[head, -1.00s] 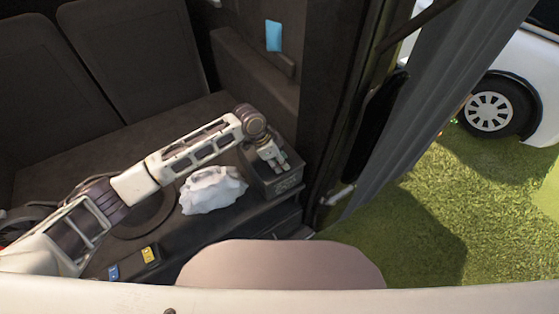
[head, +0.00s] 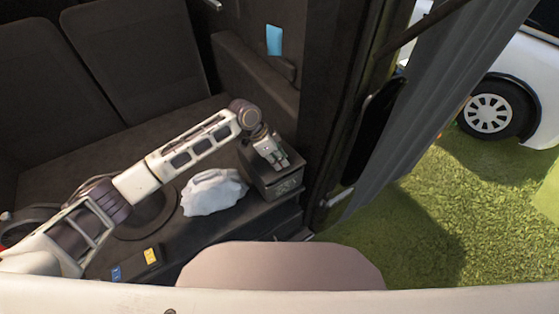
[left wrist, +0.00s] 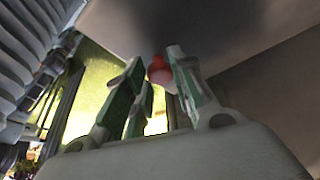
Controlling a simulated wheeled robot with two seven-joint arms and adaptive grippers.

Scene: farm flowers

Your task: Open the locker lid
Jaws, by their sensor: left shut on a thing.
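The locker (head: 283,187) is a small dark box at the right end of the dark bench, near the door frame. My left gripper (head: 281,161) reaches over its top from the left, pointing down and to the right. In the left wrist view, the green-padded fingers of the left gripper (left wrist: 158,74) are closed around a small red round knob (left wrist: 160,70). A large plain grey surface fills the area beyond. The gripper and wrist hide part of the locker's top, so I cannot tell how far the lid is raised. My right gripper is not in view.
A crumpled white bag (head: 213,193) lies just left of the locker, under my forearm. Blue and yellow switches (head: 150,256) are at the front left. Dark seats (head: 135,60) stand behind. Grass and a white vehicle (head: 530,60) are outside on the right.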

